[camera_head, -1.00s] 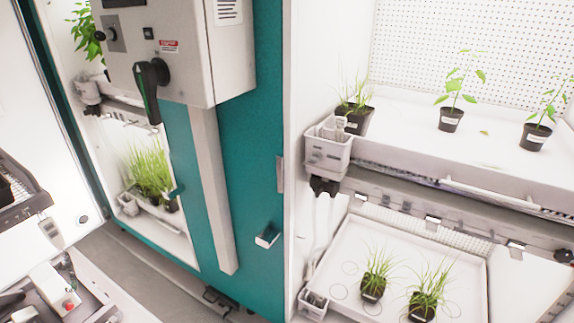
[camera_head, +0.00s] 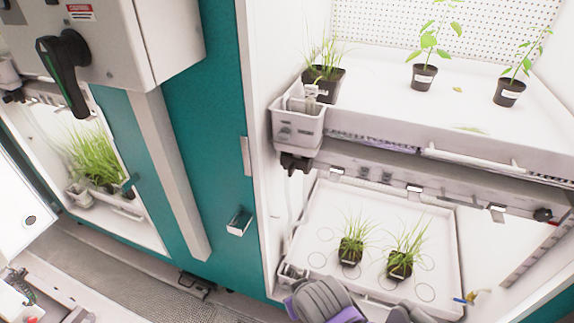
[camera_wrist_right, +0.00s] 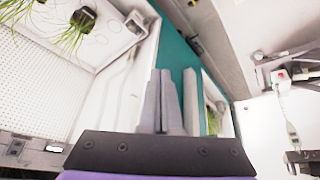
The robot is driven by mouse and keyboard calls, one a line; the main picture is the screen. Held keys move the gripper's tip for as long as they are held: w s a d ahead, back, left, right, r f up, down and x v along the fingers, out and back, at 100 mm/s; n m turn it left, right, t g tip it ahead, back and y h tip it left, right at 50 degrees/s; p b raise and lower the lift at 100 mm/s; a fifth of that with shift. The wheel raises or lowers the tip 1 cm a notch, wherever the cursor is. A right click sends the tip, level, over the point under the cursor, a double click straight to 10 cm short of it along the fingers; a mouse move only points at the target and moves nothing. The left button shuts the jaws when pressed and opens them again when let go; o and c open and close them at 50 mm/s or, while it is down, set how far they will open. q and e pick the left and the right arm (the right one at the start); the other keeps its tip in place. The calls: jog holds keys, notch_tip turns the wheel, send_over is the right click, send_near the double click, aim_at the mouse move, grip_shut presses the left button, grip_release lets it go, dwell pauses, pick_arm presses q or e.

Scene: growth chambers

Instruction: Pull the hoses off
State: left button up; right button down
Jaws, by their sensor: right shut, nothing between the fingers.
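No hose is clearly seen coupled in either view. A black fitting (camera_head: 297,163) hangs under a grey box (camera_head: 298,125) at the left end of the upper shelf, and pale tubing below it is hard to make out. A small blue and yellow piece (camera_head: 468,297) shows at the lower tray's right front corner; I cannot tell what it is. My right gripper (camera_wrist_right: 162,76) is shut and empty in the wrist view, near the open chamber. Grey and purple parts of my arm show at the head view's bottom edge. My left gripper is not in view.
The upper shelf (camera_head: 390,122) bears several potted plants. The lower tray (camera_head: 440,230) holds two grass pots (camera_head: 352,250). A teal chamber wall (camera_head: 205,110) with a black-handled control box (camera_head: 165,45) stands at left. The grated floor (camera_head: 110,265) is partly clear.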

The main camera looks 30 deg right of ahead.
jog(key=w+d+r+m+h, duration=0.2)
jog(key=w+d+r+h, duration=0.15)
jog(key=w, duration=0.25)
jog(key=m+t+h, duration=0.4)
jog(key=m+h, duration=0.3)
send_near(293, 148)
jog(key=s+a, duration=0.3)
jog(key=shift+w+r, duration=0.2)
jog(key=shift+r, duration=0.1)
jog(key=x, duration=1)
jog(key=shift+w+r, duration=0.1)
jog(key=shift+t, duration=0.3)
notch_tip(293, 148, down, 4)
jog(key=shift+a, duration=0.1)
